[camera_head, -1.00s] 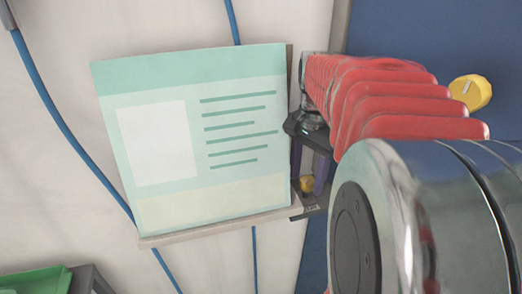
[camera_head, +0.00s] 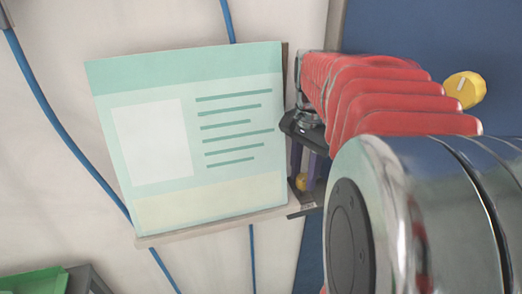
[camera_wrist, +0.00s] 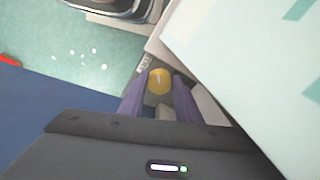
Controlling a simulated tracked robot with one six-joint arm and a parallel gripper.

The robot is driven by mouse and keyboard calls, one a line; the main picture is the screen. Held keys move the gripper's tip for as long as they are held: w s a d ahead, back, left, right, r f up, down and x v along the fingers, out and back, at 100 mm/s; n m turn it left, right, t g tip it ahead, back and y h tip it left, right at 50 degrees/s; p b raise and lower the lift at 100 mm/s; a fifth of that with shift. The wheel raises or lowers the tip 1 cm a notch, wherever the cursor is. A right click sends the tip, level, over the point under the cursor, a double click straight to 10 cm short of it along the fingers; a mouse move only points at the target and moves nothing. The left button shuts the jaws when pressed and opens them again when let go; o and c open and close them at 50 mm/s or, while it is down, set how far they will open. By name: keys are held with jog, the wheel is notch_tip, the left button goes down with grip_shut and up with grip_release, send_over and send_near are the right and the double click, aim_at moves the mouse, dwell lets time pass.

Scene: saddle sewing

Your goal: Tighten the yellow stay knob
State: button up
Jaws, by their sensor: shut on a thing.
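The yellow stay knob (camera_wrist: 159,82) is small and round, at the side of the board's ledge. In the wrist view it sits between the tips of my gripper's purple fingers (camera_wrist: 159,92), and my gripper is shut on it. In the head view the knob (camera_head: 301,182) shows at the ledge's right end, next to the fingers (camera_head: 307,172). My red and chrome arm hides part of what lies to the right. A second, larger yellow knob (camera_head: 465,90) is on the blue surface at the upper right, apart from my gripper.
A pale green printed board (camera_head: 190,140) stands on a wooden ledge (camera_head: 215,226) just left of my gripper, and its edge is close in the wrist view (camera_wrist: 250,70). Blue cables (camera_head: 65,135) run over the pale wall. A green tray (camera_head: 35,284) is at the lower left.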

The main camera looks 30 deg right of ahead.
aim_at(302, 177)
jog(key=shift+m, duration=0.4)
jog(key=shift+w+m, duration=0.15)
jog(key=shift+m, duration=2.45)
jog(key=o, duration=1.1)
jog(key=shift+c, duration=0.2)
notch_tip(302, 177, up, 14)
jog(key=shift+f, duration=0.15)
